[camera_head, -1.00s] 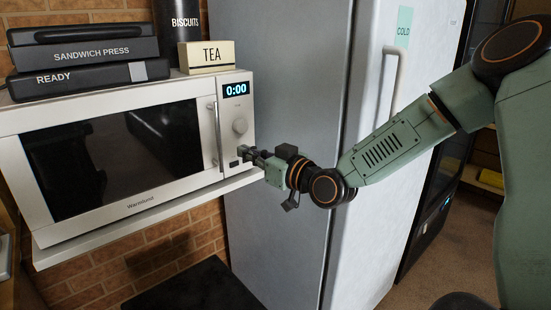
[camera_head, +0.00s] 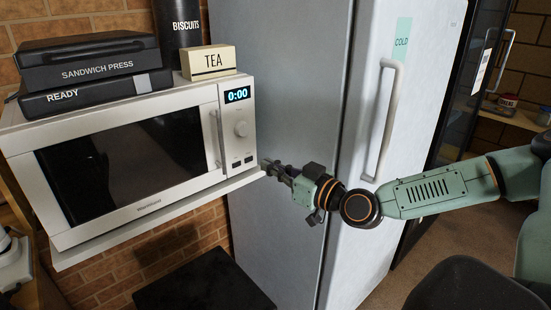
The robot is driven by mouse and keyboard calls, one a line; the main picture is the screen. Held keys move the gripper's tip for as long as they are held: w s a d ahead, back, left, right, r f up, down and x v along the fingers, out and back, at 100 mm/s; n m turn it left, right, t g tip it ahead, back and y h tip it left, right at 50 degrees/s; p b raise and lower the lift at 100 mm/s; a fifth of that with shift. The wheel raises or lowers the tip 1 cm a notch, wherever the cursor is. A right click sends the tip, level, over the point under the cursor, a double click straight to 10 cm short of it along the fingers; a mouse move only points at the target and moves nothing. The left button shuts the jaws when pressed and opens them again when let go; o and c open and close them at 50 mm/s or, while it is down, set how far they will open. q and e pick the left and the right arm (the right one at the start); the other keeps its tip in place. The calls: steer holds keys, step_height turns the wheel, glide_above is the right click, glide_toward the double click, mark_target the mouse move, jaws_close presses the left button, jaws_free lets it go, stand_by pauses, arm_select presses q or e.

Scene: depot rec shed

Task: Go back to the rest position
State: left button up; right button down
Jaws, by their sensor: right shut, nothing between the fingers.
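My right gripper (camera_head: 270,168) is shut and empty. It is just right of the lower right corner of the white microwave (camera_head: 212,92), in front of the grey fridge side, a little apart from the microwave's buttons. My right arm (camera_head: 430,193) comes in from the right edge, stretched across the fridge front. My left gripper is not in the view.
The microwave stands on a white shelf (camera_head: 160,218). A sandwich press (camera_head: 95,68), a TEA box (camera_head: 208,62) and a BISCUITS tin (camera_head: 178,35) are on top. The fridge (camera_head: 345,250) has a protruding handle (camera_head: 382,120). A dark glass-door cabinet (camera_head: 465,90) stands further right.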

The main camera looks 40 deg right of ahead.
steer(key=shift+s+d+p, duration=0.1)
steer(key=shift+s+p, duration=0.25)
steer(key=shift+p, duration=0.15)
